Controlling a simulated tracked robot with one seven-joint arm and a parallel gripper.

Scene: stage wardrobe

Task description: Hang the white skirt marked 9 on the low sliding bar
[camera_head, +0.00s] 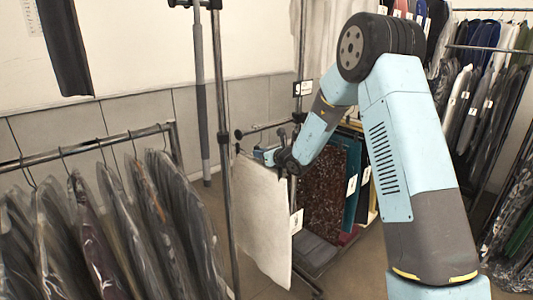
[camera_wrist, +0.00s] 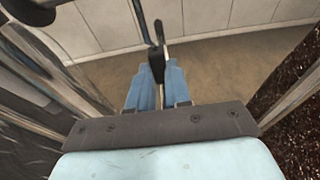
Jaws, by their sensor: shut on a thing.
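The white skirt (camera_head: 262,215) hangs below my gripper in the head view, with a white tag on its right edge. My gripper (camera_head: 268,155) is at its top edge. In the wrist view my gripper (camera_wrist: 158,88) is shut on a dark block (camera_wrist: 157,66) with a thin metal hook rising from it, seemingly the skirt's hanger. I cannot tell whether the hook touches the bar. The skirt is not visible in the wrist view.
A metal upright (camera_head: 225,160) stands just left of the skirt. A rack of bagged dark garments (camera_head: 90,235) fills the left front. Dark red and teal garments (camera_head: 322,195) hang right behind the skirt. More full racks (camera_head: 480,100) stand at the right.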

